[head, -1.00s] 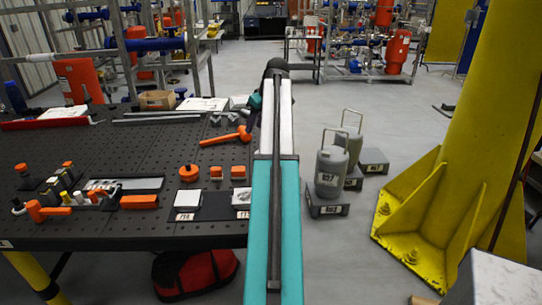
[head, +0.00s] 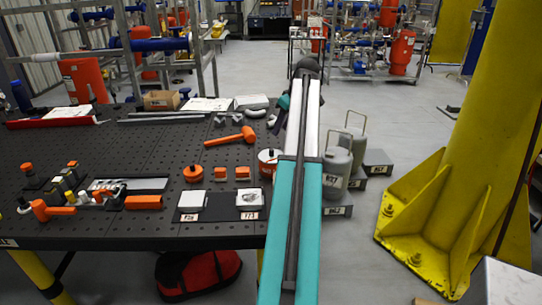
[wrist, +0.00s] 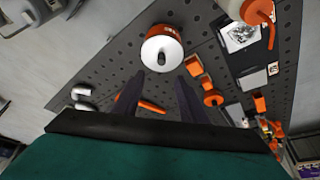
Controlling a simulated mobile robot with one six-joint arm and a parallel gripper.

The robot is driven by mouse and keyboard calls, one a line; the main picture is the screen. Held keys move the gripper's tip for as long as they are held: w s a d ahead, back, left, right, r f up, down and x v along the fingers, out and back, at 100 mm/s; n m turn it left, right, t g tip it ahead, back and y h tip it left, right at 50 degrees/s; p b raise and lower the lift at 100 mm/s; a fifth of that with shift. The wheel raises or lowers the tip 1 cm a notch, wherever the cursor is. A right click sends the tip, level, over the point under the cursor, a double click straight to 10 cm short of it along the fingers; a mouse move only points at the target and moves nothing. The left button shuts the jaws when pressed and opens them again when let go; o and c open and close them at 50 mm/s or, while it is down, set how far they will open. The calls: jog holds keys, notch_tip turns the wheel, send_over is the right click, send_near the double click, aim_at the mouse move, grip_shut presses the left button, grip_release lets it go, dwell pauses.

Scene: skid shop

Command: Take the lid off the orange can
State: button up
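The orange can (head: 268,163) stands on the black perforated table, near its right edge, partly hidden by my arm in the head view. In the wrist view the orange can (wrist: 168,31) lies beyond my fingertips, with a white lid (wrist: 161,54) on top and a dark knob at the lid's middle. My gripper (wrist: 160,78) is open; its two dark fingers are spread apart with nothing between them. They appear apart from the lid. In the head view the gripper is mostly hidden by my own arm.
An orange hammer (head: 230,138), small orange blocks (head: 242,173) and a round orange piece (head: 193,173) lie left of the can. Labelled pads (head: 208,205) are near the front edge. Grey canisters (head: 336,167) stand on the floor to the right; a yellow column (head: 490,140) is farther right.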

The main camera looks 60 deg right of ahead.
jog(key=p, duration=0.2)
send_near(271, 150)
jog(key=shift+d+x, duration=0.15)
jog(key=shift+x, duration=0.6)
jog(key=shift+d+x, duration=0.15)
jog(key=shift+x, duration=0.6)
jog(key=shift+s, duration=0.15)
jog(key=shift+f, duration=0.2)
jog(key=shift+p+x, duration=0.55)
jog(key=shift+x, duration=0.4)
jog(key=shift+p+x, duration=0.45)
jog(key=shift+x, duration=1.05)
jog(key=shift+a, duration=0.2)
grip_shut()
